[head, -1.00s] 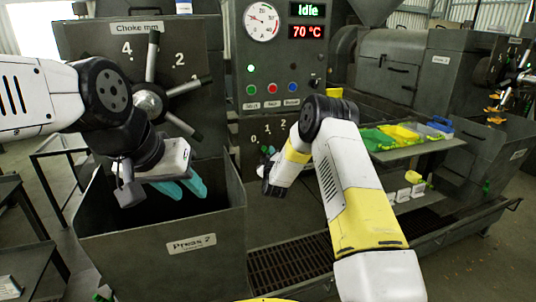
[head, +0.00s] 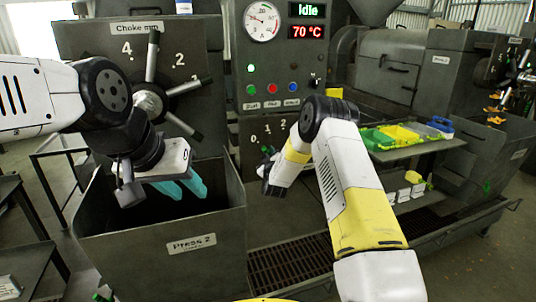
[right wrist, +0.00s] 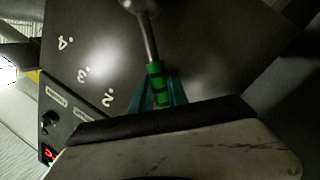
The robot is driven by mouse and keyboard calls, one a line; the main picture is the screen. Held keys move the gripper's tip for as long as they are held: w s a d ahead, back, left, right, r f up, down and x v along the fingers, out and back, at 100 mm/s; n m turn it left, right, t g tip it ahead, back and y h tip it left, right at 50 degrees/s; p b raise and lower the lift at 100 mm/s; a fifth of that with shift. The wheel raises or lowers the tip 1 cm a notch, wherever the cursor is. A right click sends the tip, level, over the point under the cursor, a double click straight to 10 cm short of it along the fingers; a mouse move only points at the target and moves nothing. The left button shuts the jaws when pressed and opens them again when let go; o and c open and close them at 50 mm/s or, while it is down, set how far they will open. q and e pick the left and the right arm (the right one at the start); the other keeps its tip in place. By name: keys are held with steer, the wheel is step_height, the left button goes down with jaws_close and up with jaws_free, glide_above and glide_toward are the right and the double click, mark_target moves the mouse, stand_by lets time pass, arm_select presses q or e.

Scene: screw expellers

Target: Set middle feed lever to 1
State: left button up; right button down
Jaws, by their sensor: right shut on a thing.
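The feed lever (right wrist: 151,40) shows in the right wrist view as a metal rod with a green grip (right wrist: 157,82). My right gripper (right wrist: 160,88) is shut on that green grip, with teal fingers on both sides. In the head view my right gripper is mostly hidden behind its own wrist, in front of the panel with the digits 0, 1, 2 (head: 267,130). The right wrist view shows the digits 2, 3 and 4 (right wrist: 84,72) left of the lever. Which digit the lever points at cannot be told. My left gripper (head: 182,190) is open and empty above the Press 2 bin.
The Press 2 bin (head: 205,222) stands at the front left. The choke handwheel (head: 150,103) is behind my left arm. The control panel (head: 276,60) reads Idle and 70 °C. A shelf (head: 420,150) with coloured trays stands to the right of my right arm.

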steer(key=shift+w+d+r+m+g, duration=0.15)
steer(key=shift+d+r+m, duration=0.25)
steer(key=shift+d+m, duration=0.15)
steer(key=shift+w+d+r+m+g, duration=0.1)
steer(key=shift+d+r+m+g, duration=0.05)
steer(key=shift+d+r+m, duration=0.35)
steer(key=shift+w+d+r+m+g, duration=0.15)
steer(key=shift+d+m, duration=0.2)
steer(key=shift+m, duration=0.2)
steer(key=shift+w+d+r+m+g, duration=0.15)
steer(key=shift+d+m, duration=0.15)
steer(key=shift+m, duration=0.2)
steer(key=shift+f, duration=0.1)
steer(key=c, duration=1.3)
jaws_free()
steer(key=shift+s, duration=0.1)
steer(key=s, duration=0.7)
steer(key=shift+s+d+r, duration=0.25)
steer(key=shift+s+r, duration=0.05)
steer(key=shift+r, duration=0.1)
